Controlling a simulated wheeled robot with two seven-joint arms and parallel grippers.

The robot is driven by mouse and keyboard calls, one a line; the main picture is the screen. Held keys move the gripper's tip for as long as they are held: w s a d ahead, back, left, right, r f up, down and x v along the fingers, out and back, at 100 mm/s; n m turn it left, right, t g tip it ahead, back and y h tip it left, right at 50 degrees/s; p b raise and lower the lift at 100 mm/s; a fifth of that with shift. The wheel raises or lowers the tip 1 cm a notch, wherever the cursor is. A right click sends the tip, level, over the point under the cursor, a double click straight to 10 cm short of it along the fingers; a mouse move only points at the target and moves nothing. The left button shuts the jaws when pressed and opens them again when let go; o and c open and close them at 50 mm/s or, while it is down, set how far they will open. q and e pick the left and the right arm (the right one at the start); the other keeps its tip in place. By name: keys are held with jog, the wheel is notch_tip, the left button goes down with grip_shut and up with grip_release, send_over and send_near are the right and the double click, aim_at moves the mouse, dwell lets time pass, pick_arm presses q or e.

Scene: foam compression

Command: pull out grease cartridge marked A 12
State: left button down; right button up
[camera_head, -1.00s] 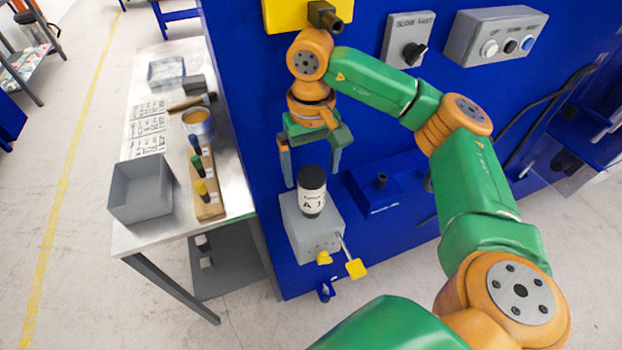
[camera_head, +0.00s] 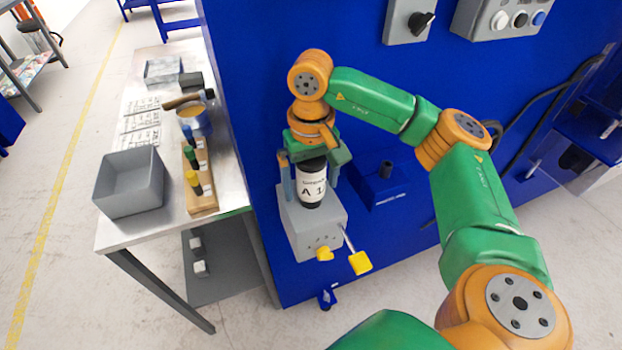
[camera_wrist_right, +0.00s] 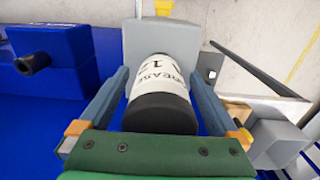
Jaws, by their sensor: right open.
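The grease cartridge (camera_head: 313,184) is black with a white label reading "A 1" and a partly hidden character. It stands upright in the grey block (camera_head: 314,228) on the blue machine's side. My right gripper (camera_head: 309,191) is open, pointing down from above, with one finger on each side of the cartridge. In the right wrist view the cartridge (camera_wrist_right: 159,88) lies between the two spread fingers (camera_wrist_right: 164,90), with a gap visible on both sides. My left gripper is not in view.
A lever with a yellow handle (camera_head: 360,262) and a yellow knob (camera_head: 324,253) stick out from the grey block. To the left, a table (camera_head: 110,236) holds a grey bin (camera_head: 130,182), a wooden rack (camera_head: 202,198) and a tin. A blue housing (camera_head: 382,184) stands right of the cartridge.

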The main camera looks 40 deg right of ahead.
dwell(0.3)
dwell(0.5)
grip_shut()
jog(key=shift+r+p, duration=2.5)
jog(key=shift+r, duration=0.45)
